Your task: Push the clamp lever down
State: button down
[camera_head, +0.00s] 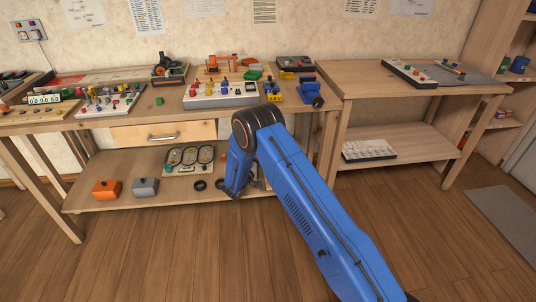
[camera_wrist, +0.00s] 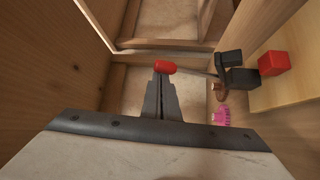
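In the wrist view, the clamp lever (camera_wrist: 201,75) is a thin rod with a red knob (camera_wrist: 166,67) at its left end. It runs left from a black clamp body (camera_wrist: 236,72) at the right. My gripper (camera_wrist: 161,80) has its two grey fingers together, with only a thin line between them. The fingertips are right at the red knob in the picture; I cannot tell whether they touch it. The knob does not look held between the fingers. In the head view, my blue arm reaches down in front of the workbench, and I cannot make out the clamp or the fingertips there.
A red block (camera_wrist: 273,63) sits beside the clamp body on a light wooden board. A pink toothed part (camera_wrist: 220,115) is below the clamp. Wooden panels stand close on the left in the wrist view. The workbench (camera_head: 150,117) has a lower shelf (camera_head: 100,203); the floor in front is clear.

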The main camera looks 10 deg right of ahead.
jog(key=shift+s+f, duration=0.45)
jog(key=shift+s, duration=0.3)
jog(key=shift+s+f, duration=0.45)
jog(key=shift+s, duration=0.25)
jog(key=shift+s+f, duration=0.45)
jog(key=shift+s, duration=0.3)
jog(key=shift+s+f, duration=0.15)
jog(key=shift+f, duration=0.05)
notch_tip(320, 180, up, 3)
jog(key=w+a, duration=0.2)
jog(key=s+a+f, duration=0.4)
jog(key=a+f, duration=0.1)
jog(key=a, duration=0.2)
jog(key=shift+s+d+r, duration=0.1)
